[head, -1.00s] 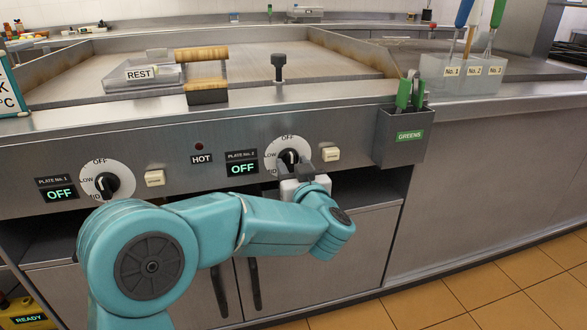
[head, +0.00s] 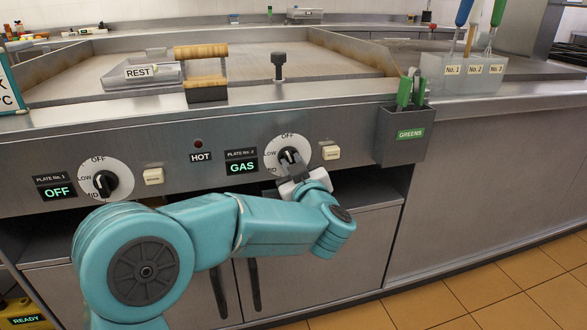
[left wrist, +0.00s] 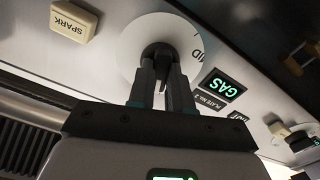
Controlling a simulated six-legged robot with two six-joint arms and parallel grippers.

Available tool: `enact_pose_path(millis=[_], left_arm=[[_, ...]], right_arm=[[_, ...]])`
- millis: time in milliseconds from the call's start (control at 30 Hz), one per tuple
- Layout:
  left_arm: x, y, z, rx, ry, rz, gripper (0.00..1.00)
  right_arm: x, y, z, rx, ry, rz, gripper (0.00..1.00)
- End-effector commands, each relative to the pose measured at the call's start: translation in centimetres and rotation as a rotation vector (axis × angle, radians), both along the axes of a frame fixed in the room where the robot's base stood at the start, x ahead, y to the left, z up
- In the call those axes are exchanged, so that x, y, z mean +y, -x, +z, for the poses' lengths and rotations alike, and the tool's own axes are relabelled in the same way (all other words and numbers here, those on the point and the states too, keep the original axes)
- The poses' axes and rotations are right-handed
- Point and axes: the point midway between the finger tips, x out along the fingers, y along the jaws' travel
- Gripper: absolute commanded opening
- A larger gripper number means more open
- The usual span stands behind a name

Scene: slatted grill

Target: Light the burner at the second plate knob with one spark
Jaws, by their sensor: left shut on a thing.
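The second plate knob (head: 289,155) is black on a white round dial marked OFF, LOW and MID. My left gripper (head: 290,163) is shut on this knob. In the left wrist view the two fingers (left wrist: 160,85) close around the knob (left wrist: 158,54), which they partly hide. The plate No. 2 display (head: 242,167) reads GAS in green. It also shows in the left wrist view (left wrist: 224,87). The cream spark button (head: 331,152) sits right of the second dial; its word SPARK reads clearly on the button in the left wrist view (left wrist: 70,22). My right gripper is not in view.
The first plate knob (head: 104,184) is at left, with its display (head: 58,191) reading OFF and its own spark button (head: 153,176). A dark HOT lamp (head: 199,143) sits between the dials. The greens holder (head: 405,140) juts out at right.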

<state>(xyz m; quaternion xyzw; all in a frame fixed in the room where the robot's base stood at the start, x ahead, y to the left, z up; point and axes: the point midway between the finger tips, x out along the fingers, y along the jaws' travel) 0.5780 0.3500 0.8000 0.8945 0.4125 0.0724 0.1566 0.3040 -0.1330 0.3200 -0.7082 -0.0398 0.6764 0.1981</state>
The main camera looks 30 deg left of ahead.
Motion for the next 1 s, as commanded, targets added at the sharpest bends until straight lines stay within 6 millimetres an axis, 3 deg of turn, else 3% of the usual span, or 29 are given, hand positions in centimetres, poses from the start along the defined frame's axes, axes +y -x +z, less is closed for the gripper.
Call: enact_pose_path(millis=[500, 1000], left_arm=[[-0.1, 0.0, -0.2, -0.23, 0.199, 0.0, 0.0], [-0.1, 0.0, -0.2, -0.264, 0.231, -0.001, 0.0]], right_arm=[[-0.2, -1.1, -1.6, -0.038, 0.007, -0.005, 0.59], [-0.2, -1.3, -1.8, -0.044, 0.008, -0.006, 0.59]])
